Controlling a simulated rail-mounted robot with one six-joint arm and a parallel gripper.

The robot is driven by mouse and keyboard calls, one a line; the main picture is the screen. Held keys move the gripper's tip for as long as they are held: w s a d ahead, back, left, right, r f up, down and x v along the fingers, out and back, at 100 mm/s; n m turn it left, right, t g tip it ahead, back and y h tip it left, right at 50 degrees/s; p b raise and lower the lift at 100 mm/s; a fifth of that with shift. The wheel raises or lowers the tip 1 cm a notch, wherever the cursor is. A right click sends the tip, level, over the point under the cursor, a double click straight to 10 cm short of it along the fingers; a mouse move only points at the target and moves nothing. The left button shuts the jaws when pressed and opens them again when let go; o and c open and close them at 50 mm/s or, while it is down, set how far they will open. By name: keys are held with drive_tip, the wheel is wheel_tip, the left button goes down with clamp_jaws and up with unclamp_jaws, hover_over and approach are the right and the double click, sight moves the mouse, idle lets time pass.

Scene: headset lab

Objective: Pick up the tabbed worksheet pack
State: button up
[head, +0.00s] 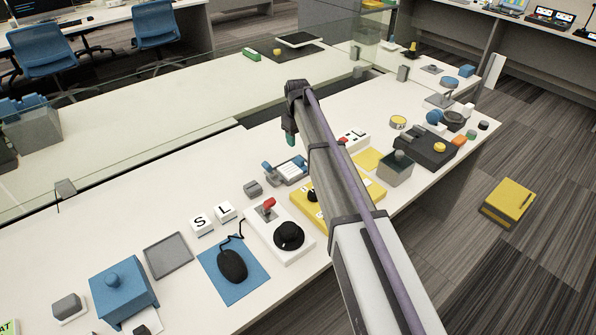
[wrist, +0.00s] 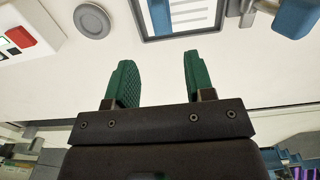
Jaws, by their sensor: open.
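My gripper (head: 290,137) is above the long white table in the head view, pointing down. In the wrist view its two green fingers (wrist: 155,70) stand apart with nothing between them. A dark-framed flat item with a pale, lined sheet (head: 292,170) lies on the table just below and in front of the gripper. It also shows, cut off, at the top of the wrist view (wrist: 185,17), beyond the fingertips. It is the closest match for the tabbed worksheet pack, but I cannot make out clear tabs. A blue piece (head: 268,167) is at its left end.
A small grey block (head: 253,189) and a white panel with a red-topped stick (head: 267,204) are nearby. A grey box (head: 395,170) and yellow panels stand to the right. A glass divider runs along the table's back. A yellow case (head: 509,202) is on the floor.

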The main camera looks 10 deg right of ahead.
sight(298, 157)
drive_tip(key=f+b, duration=0.2)
drive_tip(key=f, duration=0.1)
drive_tip(key=f+b, duration=0.5)
drive_tip(key=f, duration=0.1)
drive_tip(key=shift+s, duration=0.25)
drive_tip(key=shift+r, duration=0.25)
clamp_jaws()
